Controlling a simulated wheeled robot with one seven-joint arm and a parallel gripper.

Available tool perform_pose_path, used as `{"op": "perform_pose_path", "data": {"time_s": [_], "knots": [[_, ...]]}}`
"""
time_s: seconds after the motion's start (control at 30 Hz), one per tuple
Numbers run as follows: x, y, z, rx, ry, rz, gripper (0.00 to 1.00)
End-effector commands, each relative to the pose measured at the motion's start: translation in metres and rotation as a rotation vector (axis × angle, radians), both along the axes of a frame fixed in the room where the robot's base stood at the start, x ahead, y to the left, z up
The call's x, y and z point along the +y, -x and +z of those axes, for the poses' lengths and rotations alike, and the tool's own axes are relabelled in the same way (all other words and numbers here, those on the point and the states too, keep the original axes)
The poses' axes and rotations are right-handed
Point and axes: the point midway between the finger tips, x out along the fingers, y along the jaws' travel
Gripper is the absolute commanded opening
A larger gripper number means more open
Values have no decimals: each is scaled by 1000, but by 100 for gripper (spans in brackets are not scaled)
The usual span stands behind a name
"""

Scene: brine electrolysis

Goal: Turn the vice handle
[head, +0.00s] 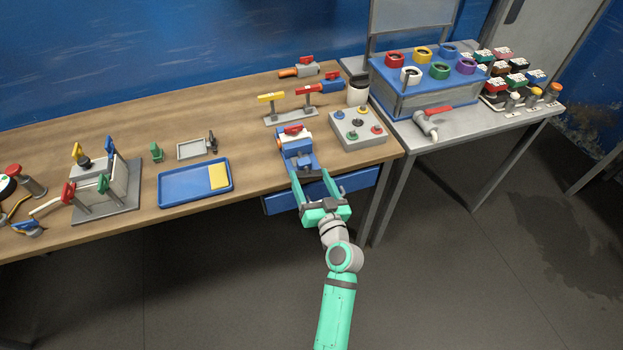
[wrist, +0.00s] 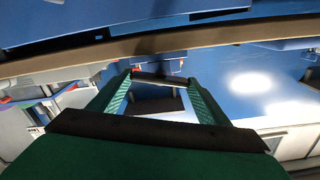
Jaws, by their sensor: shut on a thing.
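A blue and grey vice (head: 298,150) stands at the front edge of the wooden workbench, with a red-topped part at its back. My green gripper (head: 310,175) is in front of the vice, over the bench edge, with its two fingers wide apart. In the head view the handle is too small to make out clearly between the fingers.
A blue drawer (head: 345,187) hangs under the bench, close to my gripper. A grey button box (head: 345,138) stands right of the vice. A blue tray (head: 183,188) with a yellow block lies to the left. The floor in front is clear.

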Motion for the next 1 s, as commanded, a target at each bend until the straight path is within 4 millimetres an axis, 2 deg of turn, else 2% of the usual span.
{"op": "perform_pose_path", "data": {"time_s": [1.0], "knots": [[-2,-1,-1,284,-877,1,48]]}}
